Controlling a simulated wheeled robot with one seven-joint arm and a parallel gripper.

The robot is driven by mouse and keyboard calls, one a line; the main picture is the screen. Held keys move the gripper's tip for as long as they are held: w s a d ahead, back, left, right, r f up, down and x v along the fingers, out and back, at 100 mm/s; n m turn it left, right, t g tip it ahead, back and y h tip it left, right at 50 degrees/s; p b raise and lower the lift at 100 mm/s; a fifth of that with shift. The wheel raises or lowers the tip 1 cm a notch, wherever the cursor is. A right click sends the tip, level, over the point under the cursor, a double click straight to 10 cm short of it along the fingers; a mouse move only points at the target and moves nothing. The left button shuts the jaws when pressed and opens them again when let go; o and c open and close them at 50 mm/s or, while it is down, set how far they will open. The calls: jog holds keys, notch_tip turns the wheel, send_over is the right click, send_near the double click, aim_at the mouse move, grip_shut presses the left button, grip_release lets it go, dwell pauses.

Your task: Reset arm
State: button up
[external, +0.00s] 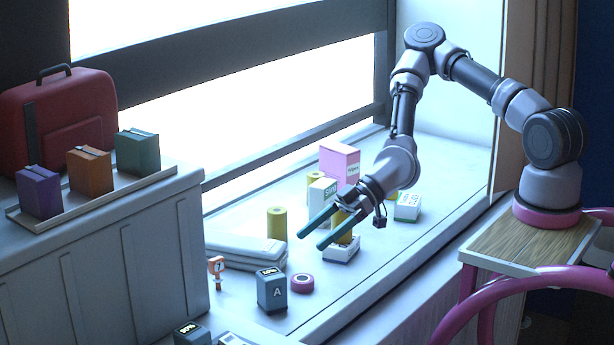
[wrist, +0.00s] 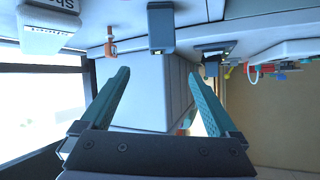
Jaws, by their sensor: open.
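My gripper (external: 311,240) is open, with its two teal fingers apart and pointing down-left above the window ledge (external: 375,262). In the wrist view the fingers (wrist: 158,73) are spread with nothing held between them; a pale cabinet side shows in the gap. My arm is bent, rising from its pink-ringed base at the right and reaching down over the ledge. A yellow cylinder and a white box (external: 341,252) stand behind and below the fingers in the external view, partly covered. I cannot tell how close they are to the fingers.
The cabinet (external: 100,262) bears a red case (external: 58,115) and three small boxes. The ledge's front strip is clear.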

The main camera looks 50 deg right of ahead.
jog(key=w+d+r+g+h, duration=0.1)
jog(key=d+h, duration=0.2)
jog(key=d, duration=0.3)
jog(key=w+d+h, duration=0.2)
jog(key=d, duration=0.4)
jog(key=d+r+m+t+h, duration=0.1)
jog(key=d+r+m+h, duration=0.35)
jog(key=d+r, duration=0.6)
jog(key=s+d+r+m+t, duration=0.1)
jog(key=s+d+r+m, duration=0.5)
jog(key=s+r, duration=0.2)
jog(key=s+d+r+m+t, duration=0.1)
jog(key=s+d+r+m, duration=0.4)
jog(key=r, duration=0.7)
jog(key=s+d, duration=0.2)
jog(key=s, duration=0.1)
jog(key=shift+d+r+m+t, duration=0.15)
jog(key=shift+r+m+t, duration=0.15)
jog(key=shift+r+m, duration=0.05)
